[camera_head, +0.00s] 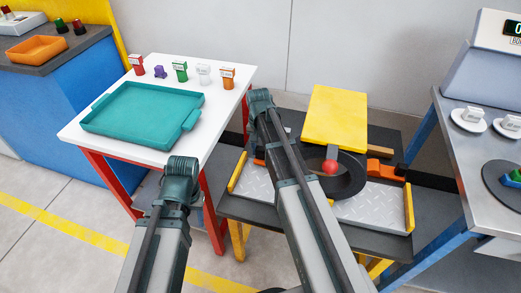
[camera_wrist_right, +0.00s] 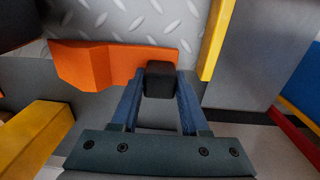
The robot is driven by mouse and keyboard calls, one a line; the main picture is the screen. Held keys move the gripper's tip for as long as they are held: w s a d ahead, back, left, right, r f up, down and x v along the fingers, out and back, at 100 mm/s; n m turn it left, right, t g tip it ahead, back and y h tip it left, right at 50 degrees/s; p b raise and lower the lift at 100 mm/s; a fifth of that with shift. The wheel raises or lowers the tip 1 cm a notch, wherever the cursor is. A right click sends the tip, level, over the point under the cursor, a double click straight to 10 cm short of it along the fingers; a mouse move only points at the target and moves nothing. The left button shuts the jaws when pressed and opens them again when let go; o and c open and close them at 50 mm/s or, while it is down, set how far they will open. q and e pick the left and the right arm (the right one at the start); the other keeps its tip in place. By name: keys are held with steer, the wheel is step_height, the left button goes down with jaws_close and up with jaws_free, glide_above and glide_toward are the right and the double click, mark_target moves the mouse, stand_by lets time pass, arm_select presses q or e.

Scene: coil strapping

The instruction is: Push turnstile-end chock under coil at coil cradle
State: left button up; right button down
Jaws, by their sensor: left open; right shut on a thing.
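The coil (camera_head: 352,182) is a dark ring on the coil cradle, whose diamond-plate decks (camera_head: 372,210) lie on both sides of it. One orange chock (camera_head: 259,162) is partly hidden behind my right arm, left of the coil. In the right wrist view this orange chock (camera_wrist_right: 85,66) has a black knob, and my right gripper (camera_wrist_right: 160,85) is shut on the knob. Another orange chock (camera_head: 384,170) lies right of the coil. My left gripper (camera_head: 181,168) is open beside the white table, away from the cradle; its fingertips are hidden.
Yellow rails (camera_head: 409,207) edge the cradle decks. A yellow panel (camera_head: 335,115) stands behind the coil, and a red ball (camera_head: 330,168) shows at the ring. A white table (camera_head: 225,85) with a teal tray (camera_head: 140,115) is at left, a steel bench (camera_head: 470,140) at right.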

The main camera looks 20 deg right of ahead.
steer(key=shift+s+a+f, duration=0.1)
steer(key=shift+s+a, duration=0.25)
steer(key=shift+s, duration=0.2)
steer(key=shift+s+a+f, duration=0.1)
steer(key=shift+s+a, duration=0.25)
steer(key=shift+s, duration=0.2)
steer(key=shift+s+a, duration=0.75)
steer(key=shift+s, duration=0.35)
steer(key=shift+s+a, duration=0.7)
steer(key=shift+s, duration=0.35)
steer(key=shift+a+f, duration=0.1)
steer(key=shift+f, duration=0.2)
arm_select(q)
steer(key=shift+f, duration=0.45)
arm_select(e)
steer(key=shift+s+d, duration=0.4)
steer(key=shift+d, duration=0.25)
steer(key=shift+s+d, duration=0.4)
steer(key=shift+d, duration=0.2)
steer(key=shift+c, duration=1.6)
jaws_free()
arm_select(q)
steer(key=shift+r, duration=0.1)
